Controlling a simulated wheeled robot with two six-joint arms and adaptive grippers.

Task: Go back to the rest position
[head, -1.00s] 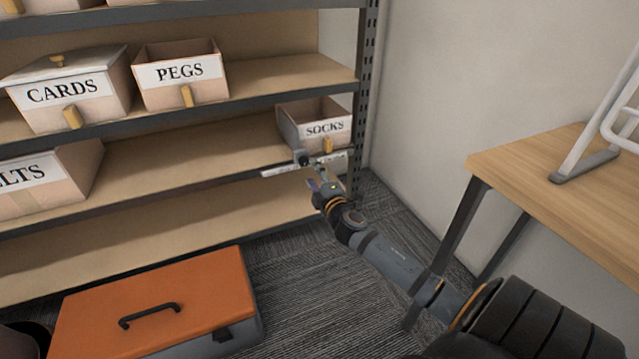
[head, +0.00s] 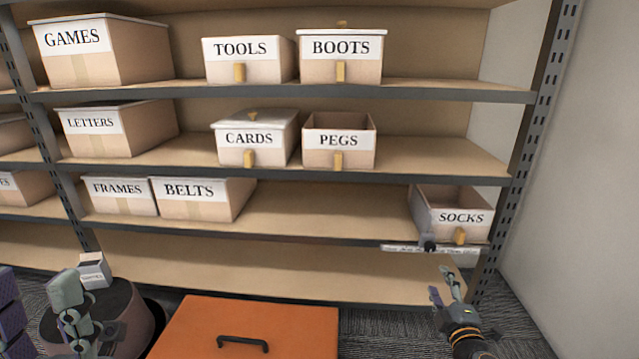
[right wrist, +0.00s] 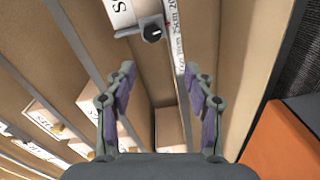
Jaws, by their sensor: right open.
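My right gripper (head: 444,284) is open and empty, low in front of the shelf below the SOCKS bin. In the right wrist view its two purple-padded fingers (right wrist: 161,100) stand wide apart with nothing between them. The open-topped SOCKS bin (head: 461,217) sits at the right end of a shelf, clear of the gripper. My left gripper (head: 42,303) is at the lower left edge, partly cut off. Its fingers show a gap, and nothing is seen held.
A shelving unit (head: 300,176) with several labelled bins stands ahead. A small dark knob (head: 428,243) sits at the shelf edge by a white strip. An orange-lidded box (head: 285,320) is on the floor. A dark round container (head: 140,325) stands at lower left, a small white box (head: 94,268) on it.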

